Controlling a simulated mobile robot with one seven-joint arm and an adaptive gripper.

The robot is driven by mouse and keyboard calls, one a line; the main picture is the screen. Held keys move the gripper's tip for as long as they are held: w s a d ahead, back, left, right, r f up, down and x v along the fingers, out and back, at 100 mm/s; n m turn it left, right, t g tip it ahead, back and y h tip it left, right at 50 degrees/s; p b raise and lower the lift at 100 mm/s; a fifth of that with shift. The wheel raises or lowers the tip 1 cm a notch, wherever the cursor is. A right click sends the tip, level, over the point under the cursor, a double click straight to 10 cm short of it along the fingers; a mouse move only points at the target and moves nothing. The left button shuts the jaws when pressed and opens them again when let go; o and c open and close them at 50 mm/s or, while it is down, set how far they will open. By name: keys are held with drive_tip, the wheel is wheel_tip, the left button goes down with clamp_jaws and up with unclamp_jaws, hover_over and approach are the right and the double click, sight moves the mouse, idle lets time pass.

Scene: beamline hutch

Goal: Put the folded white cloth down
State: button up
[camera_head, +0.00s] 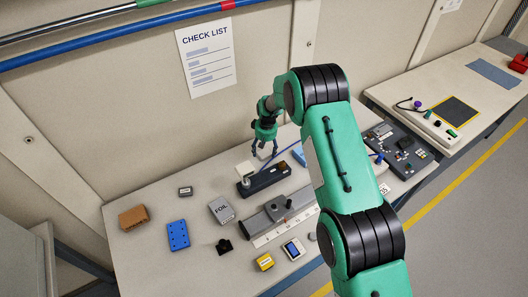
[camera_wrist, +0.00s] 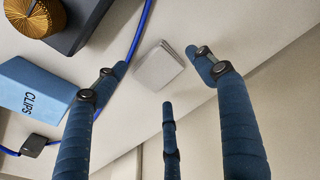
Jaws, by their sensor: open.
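The folded white cloth (camera_wrist: 158,67) shows in the wrist view as a small pale square with layered edges. It appears to lie flat on the pale table top, beyond and between my fingertips. My gripper (camera_wrist: 163,72) has its three dark blue fingers spread, with visible gaps between them and the cloth. In the head view my gripper (camera_head: 264,154) points down over the back of the table, behind the black device. I cannot make out the cloth clearly in the head view.
A blue CLIPS box (camera_wrist: 35,92), a blue cable (camera_wrist: 138,30) and a brass knurled part (camera_wrist: 35,17) are near the cloth. The long black device (camera_head: 265,180) stands in front of my gripper. The wall rises close behind. Bare table shows at the left (camera_head: 150,255).

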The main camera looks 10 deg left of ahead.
sight(265, 155)
wheel_tip(265, 155, up, 10)
drive_tip(key=shift+s+d, duration=0.4)
drive_tip(key=shift+s, duration=0.05)
idle(0.7)
